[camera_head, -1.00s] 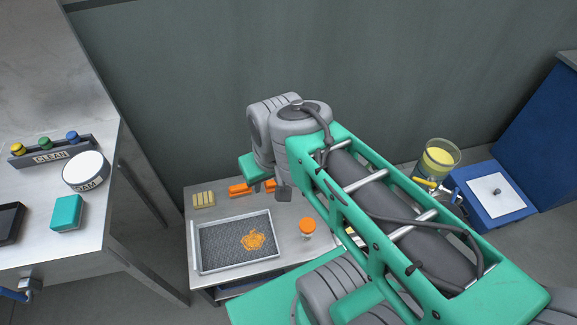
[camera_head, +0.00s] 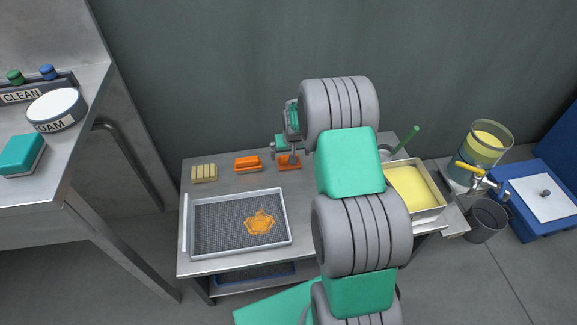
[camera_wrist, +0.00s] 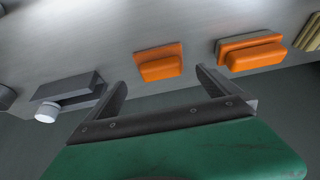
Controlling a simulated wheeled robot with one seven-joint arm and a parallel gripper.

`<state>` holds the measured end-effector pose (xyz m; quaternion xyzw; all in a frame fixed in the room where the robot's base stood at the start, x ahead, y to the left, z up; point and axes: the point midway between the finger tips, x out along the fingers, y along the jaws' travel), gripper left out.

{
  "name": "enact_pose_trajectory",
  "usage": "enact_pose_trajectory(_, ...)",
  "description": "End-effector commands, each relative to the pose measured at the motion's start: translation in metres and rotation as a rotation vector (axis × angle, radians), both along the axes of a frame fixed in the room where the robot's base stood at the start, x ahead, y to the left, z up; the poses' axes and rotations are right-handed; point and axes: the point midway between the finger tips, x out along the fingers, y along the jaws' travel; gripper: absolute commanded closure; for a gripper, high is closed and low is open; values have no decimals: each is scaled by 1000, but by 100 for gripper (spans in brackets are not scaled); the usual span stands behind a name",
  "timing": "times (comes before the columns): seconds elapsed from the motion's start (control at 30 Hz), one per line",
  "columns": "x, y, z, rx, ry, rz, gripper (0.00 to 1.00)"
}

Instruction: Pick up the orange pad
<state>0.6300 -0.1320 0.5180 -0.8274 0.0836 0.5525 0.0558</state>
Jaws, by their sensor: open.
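Two orange pads lie on the metal bench near its back edge. One orange pad (camera_head: 248,164) sits farther left and also shows at the right of the wrist view (camera_wrist: 252,52). The other orange pad (camera_head: 289,163) is partly hidden by my gripper (camera_head: 284,150) in the head view. In the wrist view this pad (camera_wrist: 160,63) lies between and just beyond the two fingertips of my gripper (camera_wrist: 161,78). The fingers are spread apart with nothing held between them, and they do not appear to touch the pad.
A tan ribbed block (camera_head: 204,173) lies left of the pads. A mesh tray (camera_head: 188,225) with orange pulp stands in front. A yellow-filled container (camera_head: 413,188) is at the right. A dark block with a white knob (camera_wrist: 46,112) is left of my gripper.

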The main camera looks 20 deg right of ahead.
Motion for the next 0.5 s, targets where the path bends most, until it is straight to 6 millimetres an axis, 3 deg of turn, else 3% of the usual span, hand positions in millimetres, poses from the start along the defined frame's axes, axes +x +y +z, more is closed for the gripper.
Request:
enact_pose_trajectory(0.2,15,-1,-38,1,2,1,0)
enact_pose_trajectory(0.5,18,-2,-42,1,0,1,2)
